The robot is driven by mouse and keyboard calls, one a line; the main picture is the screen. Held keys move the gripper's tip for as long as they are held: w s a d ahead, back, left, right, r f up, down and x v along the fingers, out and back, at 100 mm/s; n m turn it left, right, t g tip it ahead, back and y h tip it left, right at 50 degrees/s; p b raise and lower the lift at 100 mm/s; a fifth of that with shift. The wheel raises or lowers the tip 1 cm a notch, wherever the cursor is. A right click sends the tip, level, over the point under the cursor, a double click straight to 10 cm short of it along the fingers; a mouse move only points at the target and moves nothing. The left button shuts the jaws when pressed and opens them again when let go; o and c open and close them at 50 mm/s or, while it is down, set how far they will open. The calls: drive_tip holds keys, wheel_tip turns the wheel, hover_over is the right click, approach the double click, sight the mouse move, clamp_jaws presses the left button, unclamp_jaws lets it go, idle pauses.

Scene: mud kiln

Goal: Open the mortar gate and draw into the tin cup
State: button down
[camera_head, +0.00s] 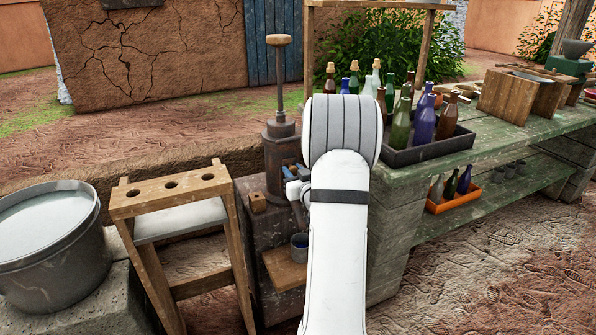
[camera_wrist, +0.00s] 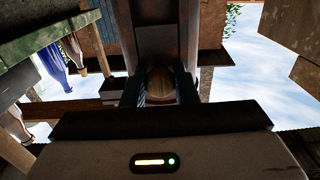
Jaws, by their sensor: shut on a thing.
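The mortar dispenser (camera_head: 281,155) is a dark upright cylinder with a wooden-knobbed plunger, left of my arm in the head view. My gripper (camera_wrist: 161,88) is shut on a rounded brown knob (camera_wrist: 160,84), seen between its dark ribbed fingers in the wrist view. The knob appears to be the gate's handle; how far the gate is open cannot be told. The tin cup (camera_head: 299,247) stands upright, small and grey, on a low wooden shelf (camera_head: 284,272) below the dispenser. My arm hides part of the dispenser's right side, and the spout and cup's inside are unclear.
A wooden stand with holes (camera_head: 172,187) and a large grey tub (camera_head: 52,240) are at left. A green bench (camera_head: 480,140) at right bears a dark tray (camera_head: 440,146) of bottles. An orange tray (camera_head: 455,203) sits on its lower shelf.

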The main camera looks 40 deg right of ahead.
drive_tip(key=shift+f+b, duration=1.7)
drive_tip(key=shift+f, duration=0.3)
drive_tip(key=c, duration=1.2)
unclamp_jaws()
drive_tip(key=p+v, duration=0.1)
drive_tip(key=v, duration=0.6)
drive_tip(key=shift+s+a, duration=0.1)
drive_tip(key=shift+s, duration=0.3)
